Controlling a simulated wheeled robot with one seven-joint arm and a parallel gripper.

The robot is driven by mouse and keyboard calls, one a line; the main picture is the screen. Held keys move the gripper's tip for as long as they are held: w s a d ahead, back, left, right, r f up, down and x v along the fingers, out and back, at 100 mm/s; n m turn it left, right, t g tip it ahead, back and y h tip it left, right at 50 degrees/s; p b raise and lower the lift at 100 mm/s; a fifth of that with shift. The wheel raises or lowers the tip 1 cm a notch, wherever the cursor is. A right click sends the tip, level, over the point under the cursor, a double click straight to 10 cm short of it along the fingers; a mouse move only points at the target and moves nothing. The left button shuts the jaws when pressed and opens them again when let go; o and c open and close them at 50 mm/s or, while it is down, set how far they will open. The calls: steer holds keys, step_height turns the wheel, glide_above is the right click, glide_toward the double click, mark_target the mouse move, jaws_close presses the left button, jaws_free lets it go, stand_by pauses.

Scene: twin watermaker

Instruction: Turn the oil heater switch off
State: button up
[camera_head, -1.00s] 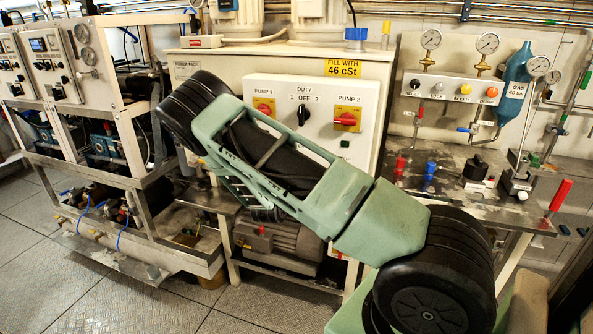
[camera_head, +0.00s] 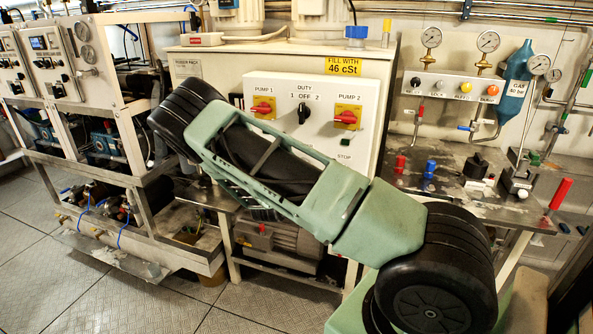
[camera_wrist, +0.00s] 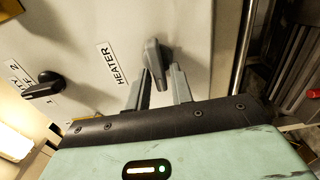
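In the wrist view, the heater switch is a grey lever knob (camera_wrist: 156,62) on a pale panel, beside a label reading "HEATER" (camera_wrist: 110,64). My gripper (camera_wrist: 161,78) is open, with its two grey fingers apart. The knob shows between and just beyond the fingertips, its lower end reaching into the gap. I cannot tell whether either finger touches it. In the head view my gripper is hidden behind my own arm, and the heater switch is not seen there.
A black rotary switch (camera_wrist: 42,87) sits on the same panel, left of my gripper. In the head view, a pump control box (camera_head: 312,118) with red and black switches stands behind my arm. A steel rack (camera_head: 95,160) is at left, a cluttered workbench (camera_head: 450,190) at right.

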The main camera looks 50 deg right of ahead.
steer(key=shift+o, duration=0.6)
steer(key=b+v, duration=0.3)
steer(key=v, duration=1.4)
steer(key=shift+a, duration=0.2)
